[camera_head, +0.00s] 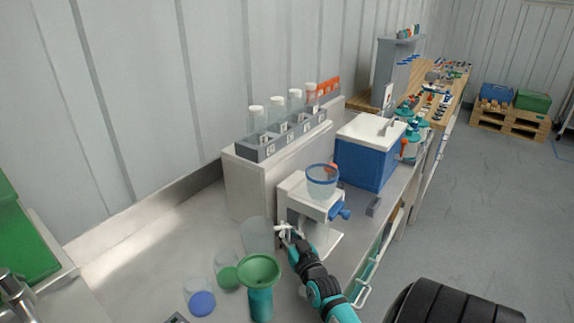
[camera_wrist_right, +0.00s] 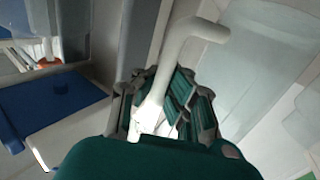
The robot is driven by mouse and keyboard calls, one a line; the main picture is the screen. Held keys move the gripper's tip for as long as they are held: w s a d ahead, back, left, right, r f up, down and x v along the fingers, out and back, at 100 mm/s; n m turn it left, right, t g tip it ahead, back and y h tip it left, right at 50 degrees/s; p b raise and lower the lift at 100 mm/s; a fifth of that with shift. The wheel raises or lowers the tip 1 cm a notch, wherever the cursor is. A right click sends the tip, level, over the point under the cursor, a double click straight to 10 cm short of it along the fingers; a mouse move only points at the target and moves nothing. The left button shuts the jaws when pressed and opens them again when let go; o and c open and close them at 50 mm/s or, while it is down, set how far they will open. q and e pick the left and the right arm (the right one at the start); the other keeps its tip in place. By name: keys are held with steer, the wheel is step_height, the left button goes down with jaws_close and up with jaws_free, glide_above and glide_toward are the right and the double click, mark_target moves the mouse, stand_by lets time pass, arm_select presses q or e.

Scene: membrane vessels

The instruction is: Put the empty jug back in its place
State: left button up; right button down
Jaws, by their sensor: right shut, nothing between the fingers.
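A clear, empty-looking jug (camera_head: 256,234) stands on the grey bench, left of the white stand. In the wrist view a large translucent wall, which looks like this jug (camera_wrist_right: 262,60), fills the upper right. A white bent rod (camera_wrist_right: 190,45), perhaps its handle, rises beside it by the fingers. My right gripper (camera_head: 286,232) is at the front of the white stand, close to the jug's right side. Its green-padded fingers (camera_wrist_right: 170,105) are shut with nothing held; whether they touch the rod I cannot tell. My left gripper is not in view.
The white stand (camera_head: 296,205) carries a blue-rimmed clear cup (camera_head: 322,181) and a blue knob. A green funnel (camera_head: 259,271) on a bottle and small clear cups (camera_head: 200,301) stand close by. Behind are a tube rack (camera_head: 285,140) and a blue cooler (camera_head: 363,163).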

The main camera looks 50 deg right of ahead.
steer(key=shift+f, duration=0.45)
steer(key=c, duration=1.4)
jaws_free()
steer(key=shift+r, duration=0.1)
